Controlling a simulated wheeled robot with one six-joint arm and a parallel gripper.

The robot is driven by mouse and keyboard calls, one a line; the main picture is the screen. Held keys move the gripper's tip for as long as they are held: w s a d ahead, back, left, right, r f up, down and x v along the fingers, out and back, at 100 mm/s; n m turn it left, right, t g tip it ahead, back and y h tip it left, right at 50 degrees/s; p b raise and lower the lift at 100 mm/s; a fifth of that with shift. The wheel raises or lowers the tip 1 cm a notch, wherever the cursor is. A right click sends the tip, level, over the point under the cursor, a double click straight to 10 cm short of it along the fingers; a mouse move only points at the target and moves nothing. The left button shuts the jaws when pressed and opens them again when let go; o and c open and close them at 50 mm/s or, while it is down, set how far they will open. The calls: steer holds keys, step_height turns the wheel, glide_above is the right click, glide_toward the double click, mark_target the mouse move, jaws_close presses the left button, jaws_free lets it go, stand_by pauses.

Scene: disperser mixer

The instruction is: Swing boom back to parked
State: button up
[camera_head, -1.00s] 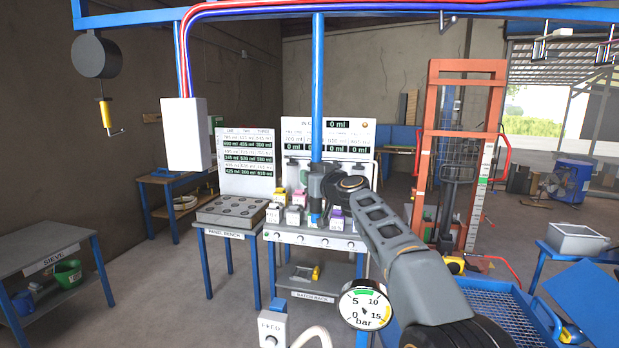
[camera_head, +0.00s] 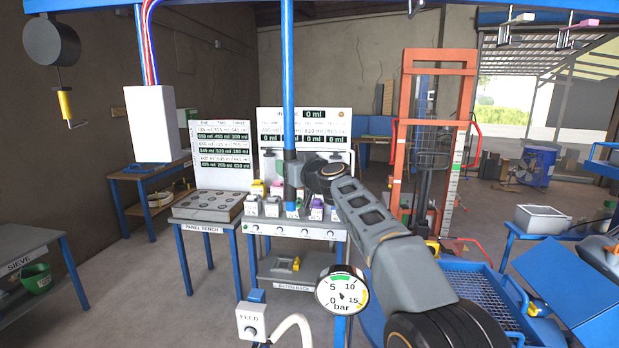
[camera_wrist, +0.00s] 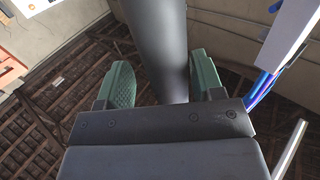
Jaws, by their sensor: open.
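The boom (camera_head: 100,6) is a blue overhead beam cut off by the top edge of the head view. Red and blue hoses run down from it to a hanging white box (camera_head: 150,124). A blue upright bar (camera_head: 288,75) hangs down in mid-view. My gripper (camera_head: 294,172) is at its lower part, in front of the back bench. In the wrist view, a dark grey cylinder (camera_wrist: 158,45) stands between the two green finger pads of my gripper (camera_wrist: 160,85). The fingers are apart, with gaps beside the cylinder. The head view does not show the fingers clearly.
The panel bench (camera_head: 205,207) and a bench with small coloured containers stand behind my gripper. A pressure gauge (camera_head: 341,290) and feed box (camera_head: 252,318) are near the front. An orange frame (camera_head: 408,150) stands right. Grey floor is open at left centre.

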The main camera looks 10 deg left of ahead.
steer(key=b+v, duration=0.6)
steer(key=v, duration=0.6)
steer(key=shift+s+b, duration=0.15)
steer(key=shift+b, duration=0.2)
steer(key=shift+d+f, duration=0.1)
steer(key=shift+c, duration=0.4)
